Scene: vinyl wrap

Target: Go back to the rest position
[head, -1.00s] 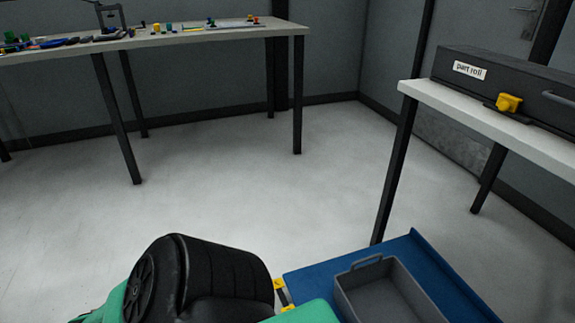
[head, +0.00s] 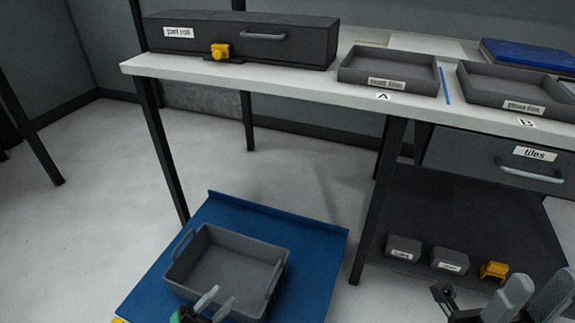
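In the head view my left gripper (head: 212,301) shows at the bottom, in front of the near side of a grey tray with handles. Its two grey fingers stand apart with nothing between them, so it is open. My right gripper (head: 543,290) is at the bottom right corner, cut off by the frame edge. Its two grey fingers are apart and I see nothing held between them. The arms behind both grippers are mostly out of view.
The empty grey tray (head: 228,262) sits on a blue surface (head: 318,248). Behind is a white table (head: 290,89) with a "part roll" box (head: 285,52), tray A (head: 389,72) and tray B (head: 515,88). A "tiles" drawer (head: 480,160) and small bins (head: 403,248) are below.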

